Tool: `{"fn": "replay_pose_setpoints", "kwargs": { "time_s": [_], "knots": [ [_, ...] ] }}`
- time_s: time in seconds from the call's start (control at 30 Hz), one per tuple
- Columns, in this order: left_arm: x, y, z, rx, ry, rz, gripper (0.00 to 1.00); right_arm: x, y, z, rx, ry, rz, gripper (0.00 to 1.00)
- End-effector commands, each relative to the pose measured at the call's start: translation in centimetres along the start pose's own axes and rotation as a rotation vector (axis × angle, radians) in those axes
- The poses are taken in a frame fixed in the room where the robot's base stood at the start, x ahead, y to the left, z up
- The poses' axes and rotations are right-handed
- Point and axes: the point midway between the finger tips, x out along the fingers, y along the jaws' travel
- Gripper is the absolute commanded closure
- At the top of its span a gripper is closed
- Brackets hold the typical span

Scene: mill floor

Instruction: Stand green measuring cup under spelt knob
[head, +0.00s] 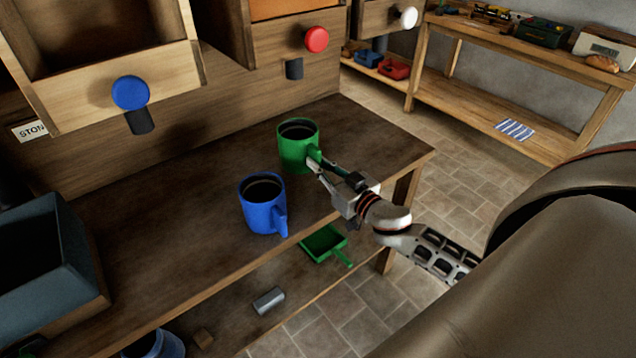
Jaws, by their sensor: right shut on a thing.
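The green measuring cup (293,153) is upright over the right part of the wooden bench, its open top showing a dark inside. My right gripper (319,167) is shut on its handle, on the cup's right side. I cannot tell whether the cup touches the bench or hangs just above it. A blue knob (130,92), a red knob (316,39) and a white knob (407,17) sit on the wooden fronts, with dark spouts below them. The cup is nearest the red knob, in front of its spout. No spelt label is readable. My left gripper is out of view.
A blue measuring cup (259,208) stands on the bench (180,217), close in front of the green one. A dark blue-grey bin (40,262) is at left. A green scoop (322,243) and a grey block (268,300) lie on the lower shelf.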

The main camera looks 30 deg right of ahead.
Motion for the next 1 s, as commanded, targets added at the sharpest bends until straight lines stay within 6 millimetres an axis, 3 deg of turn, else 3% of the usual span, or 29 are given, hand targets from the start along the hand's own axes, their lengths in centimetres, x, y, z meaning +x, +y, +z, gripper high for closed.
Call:
{"fn": "replay_pose_setpoints", "kwargs": {
  "time_s": [0.17,0.4,0.87,0.93,0.97,1.0],
  "knots": [
    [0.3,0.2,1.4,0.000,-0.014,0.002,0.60,0.0,0.0,1.4,0.001,0.000,0.001,1.00],
    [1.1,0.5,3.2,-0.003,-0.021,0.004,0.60,0.0,0.0,4.8,0.000,-0.001,0.002,1.00],
    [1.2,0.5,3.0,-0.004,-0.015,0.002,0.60,0.0,0.0,5.2,0.002,0.001,0.000,1.00],
    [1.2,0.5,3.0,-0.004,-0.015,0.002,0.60,0.0,0.0,5.2,0.001,0.000,0.000,0.79],
    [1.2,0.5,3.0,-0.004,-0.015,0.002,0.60,0.0,0.0,5.2,0.001,0.000,0.000,0.73],
    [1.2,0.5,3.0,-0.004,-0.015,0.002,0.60,0.0,0.0,5.2,0.001,0.000,0.000,0.73]
  ]
}}
